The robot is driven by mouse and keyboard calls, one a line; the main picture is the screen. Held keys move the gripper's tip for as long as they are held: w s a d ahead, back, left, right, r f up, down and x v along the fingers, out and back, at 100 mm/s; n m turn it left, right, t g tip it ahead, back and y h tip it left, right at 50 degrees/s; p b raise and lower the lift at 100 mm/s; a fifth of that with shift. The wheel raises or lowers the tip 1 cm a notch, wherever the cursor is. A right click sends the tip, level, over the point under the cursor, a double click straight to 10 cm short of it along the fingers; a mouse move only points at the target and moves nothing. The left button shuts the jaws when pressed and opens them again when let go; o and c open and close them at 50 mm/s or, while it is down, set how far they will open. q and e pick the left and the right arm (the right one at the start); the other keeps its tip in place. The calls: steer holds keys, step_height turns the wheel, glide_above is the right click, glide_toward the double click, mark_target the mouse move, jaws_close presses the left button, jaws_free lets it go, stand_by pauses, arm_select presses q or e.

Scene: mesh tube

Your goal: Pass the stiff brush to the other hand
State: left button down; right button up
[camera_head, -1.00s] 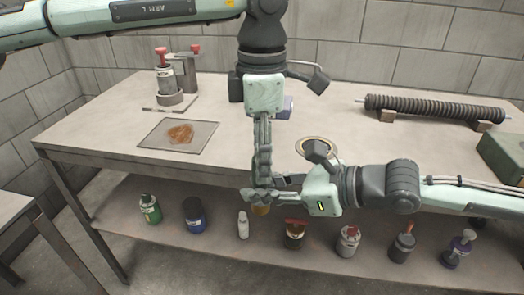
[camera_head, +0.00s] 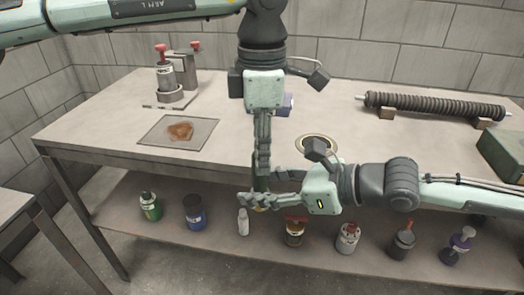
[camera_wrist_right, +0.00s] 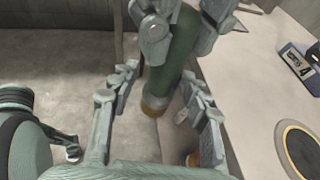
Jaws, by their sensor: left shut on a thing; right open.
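My left gripper (camera_head: 262,178) points straight down beyond the table's front edge, shut on the stiff brush. In the right wrist view the brush shows as a dark green handle (camera_wrist_right: 173,58) with an orange-brown lower end (camera_wrist_right: 154,106). The left gripper's fingers (camera_wrist_right: 188,25) close on its upper part there. My right gripper (camera_wrist_right: 160,78) is open, one finger on each side of the handle's lower part, below the left fingers. In the head view the right gripper (camera_head: 256,188) comes in from the right, and fingers hide most of the brush. I cannot see bristles.
The table (camera_head: 95,125) holds a stained mat (camera_head: 207,134), a holder with a red-topped bottle (camera_head: 165,75), a round ringed disc (camera_head: 328,140) and a ribbed roller (camera_head: 435,107). Several bottles and cans stand on the lower shelf (camera_head: 120,215).

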steer(key=w+d+f+m+t+h, duration=0.1)
steer(key=d+f+m+h, duration=0.35)
steer(key=f+m, duration=0.95)
steer(key=w+d+f+m+h, duration=0.1)
steer(key=d+f+m+h, duration=0.3)
steer(key=f+m, duration=1)
steer(key=s+d+f+m+g+h, duration=0.4)
steer(key=s+d+f+m, duration=1.2)
steer(key=s+f+m, duration=0.2)
steer(key=s, duration=0.2)
steer(key=shift+s+d+f+m+g, duration=0.3)
steer(key=shift+s+d+m, duration=0.05)
steer(key=shift+s+m, duration=0.05)
